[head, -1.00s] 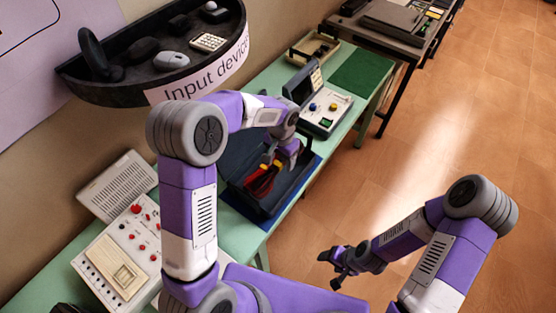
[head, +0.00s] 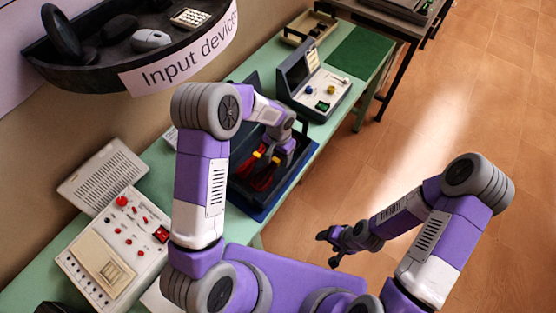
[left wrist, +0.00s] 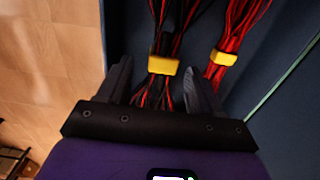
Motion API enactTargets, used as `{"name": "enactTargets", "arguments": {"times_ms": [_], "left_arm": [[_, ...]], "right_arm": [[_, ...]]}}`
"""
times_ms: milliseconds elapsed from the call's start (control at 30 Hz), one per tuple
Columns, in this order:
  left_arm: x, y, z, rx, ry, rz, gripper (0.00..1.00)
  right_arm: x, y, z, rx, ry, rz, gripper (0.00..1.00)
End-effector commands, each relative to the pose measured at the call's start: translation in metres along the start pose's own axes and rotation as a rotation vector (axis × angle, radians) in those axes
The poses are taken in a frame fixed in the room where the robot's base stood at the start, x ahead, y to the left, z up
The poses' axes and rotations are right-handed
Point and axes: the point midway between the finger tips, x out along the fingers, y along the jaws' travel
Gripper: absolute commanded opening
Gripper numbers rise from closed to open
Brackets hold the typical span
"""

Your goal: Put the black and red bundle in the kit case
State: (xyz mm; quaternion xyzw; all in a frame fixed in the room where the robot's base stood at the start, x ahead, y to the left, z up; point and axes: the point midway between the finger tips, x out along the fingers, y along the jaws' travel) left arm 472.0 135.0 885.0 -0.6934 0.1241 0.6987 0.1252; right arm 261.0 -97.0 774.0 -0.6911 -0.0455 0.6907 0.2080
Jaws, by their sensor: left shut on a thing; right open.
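My left gripper (head: 268,157) is shut on the black and red bundle (left wrist: 160,30), its fingers on either side near the yellow tie in the left wrist view. In the head view the gripper and bundle are low over the dark kit case (head: 238,196), within its outline. Whether the bundle touches the case floor I cannot tell. A redder bundle with a yellow tie (left wrist: 223,58) lies beside it in the left wrist view. My arm hides part of the case. My right gripper (head: 335,247) is open and empty above the floor, away from the table.
The green table (head: 150,172) holds a console with a raised screen (head: 318,85) beyond the case and a beige panel with red knobs (head: 112,245) at the near left. An "Input devices" shelf (head: 100,80) juts from the wall.

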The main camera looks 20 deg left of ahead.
Motion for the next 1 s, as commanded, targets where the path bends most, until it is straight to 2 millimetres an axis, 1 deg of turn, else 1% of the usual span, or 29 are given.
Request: {"name": "enactTargets", "arguments": {"times_ms": [133, 233, 467, 600, 633, 667, 700, 1000], "left_arm": [[0.022, 0.0, 0.001, 0.0, -0.004, 0.0, 0.27], [0.033, -0.001, 0.0, -0.001, -0.002, 0.0, 0.27], [0.034, -0.001, 0.0, -0.001, 0.0, -0.001, 0.27], [0.038, 0.0, 0.0, -0.001, -0.001, -0.001, 0.27], [0.038, 0.0, 0.0, 0.0, -0.001, 0.0, 0.68], [0.037, 0.0, 0.0, 0.0, -0.001, 0.0, 0.73], [0.037, 0.0, 0.0, 0.0, -0.001, 0.0, 0.76], [0.035, 0.0, 0.0, 0.0, -0.001, 0.0, 0.76]], "right_arm": [[0.002, 0.001, 0.0, 0.0, 0.0, 0.0, 0.64], [0.003, 0.001, 0.0, 0.0, 0.0, 0.0, 0.64], [0.003, 0.001, 0.0, 0.0, 0.0, 0.0, 0.64], [0.007, 0.003, 0.0, 0.0, 0.0, 0.0, 0.64], [0.006, 0.002, 0.0, 0.0, 0.0, 0.0, 0.64], [0.006, 0.002, 0.0, 0.0, 0.0, 0.0, 0.64], [0.006, 0.002, 0.0, 0.0, 0.0, 0.0, 0.64], [0.004, 0.002, 0.0, 0.0, 0.0, 0.0, 0.64]]}}
